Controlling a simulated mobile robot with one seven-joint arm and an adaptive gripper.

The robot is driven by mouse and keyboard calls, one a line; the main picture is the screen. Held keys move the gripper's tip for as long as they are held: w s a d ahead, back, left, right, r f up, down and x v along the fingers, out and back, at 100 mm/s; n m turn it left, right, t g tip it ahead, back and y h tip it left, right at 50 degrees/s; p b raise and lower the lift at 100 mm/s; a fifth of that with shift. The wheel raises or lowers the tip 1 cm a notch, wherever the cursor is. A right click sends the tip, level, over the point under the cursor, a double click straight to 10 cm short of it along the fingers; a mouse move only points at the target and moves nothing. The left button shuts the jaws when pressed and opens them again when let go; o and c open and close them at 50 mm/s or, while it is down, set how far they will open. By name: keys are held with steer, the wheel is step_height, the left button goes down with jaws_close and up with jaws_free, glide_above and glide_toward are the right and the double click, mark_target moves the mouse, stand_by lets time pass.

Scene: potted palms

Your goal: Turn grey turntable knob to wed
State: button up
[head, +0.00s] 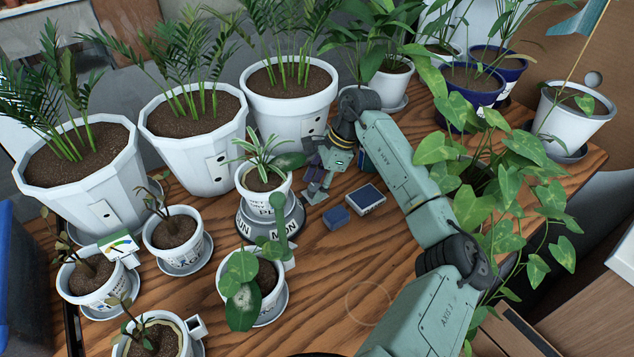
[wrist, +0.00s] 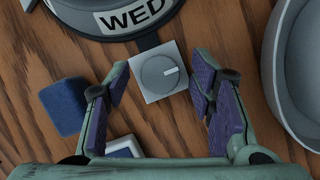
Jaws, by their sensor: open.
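The grey knob (wrist: 159,74) sits on a pale square plate (wrist: 150,97) in the wrist view, its white pointer line aimed to the right. My gripper (wrist: 161,80) is open, with one purple-padded finger on each side of the knob and a visible gap at both sides. The turntable (wrist: 95,34) is at the top of the wrist view, with a WED label on its rim facing the knob. In the head view, the turntable (head: 270,229) shows SUN and MON labels and bears a potted plant (head: 265,199). My gripper (head: 322,172) is just right of it and largely hides the knob.
A dark blue block (wrist: 64,106) lies left of my gripper; it also shows in the head view (head: 336,217). A blue-topped white box (head: 364,199) lies beside it. A grey saucer (wrist: 283,80) is close on the right. Potted plants crowd around; bare wood lies in front.

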steer(key=shift+c, duration=0.5)
steer(key=c, duration=1)
steer(key=shift+f+m+b, duration=0.15)
steer(key=shift+m+b, duration=0.15)
steer(key=shift+b, duration=0.3)
steer(key=shift+f+m+t+b, duration=0.15)
steer(key=shift+m+t+b, duration=0.25)
steer(key=shift+b, duration=0.5)
steer(key=m+t+b, duration=0.1)
steer(key=m+b, duration=0.2)
steer(key=b, duration=0.2)
steer(key=shift+s+f+m, duration=0.1)
steer(key=shift+s+m, duration=0.05)
steer(key=shift+m, duration=0.15)
steer(key=m+t+b, duration=0.1)
steer(key=m+b, duration=0.3)
steer(key=b, duration=0.1)
steer(key=shift+t+h, duration=0.3)
steer(key=shift+t, duration=0.1)
steer(key=m+b, duration=0.2)
steer(key=b, duration=0.1)
steer(key=shift+s+a+r+m+h, duration=0.1)
steer(key=shift+r+m+h, duration=0.2)
steer(key=shift+h, duration=0.1)
steer(key=shift+t, duration=0.3)
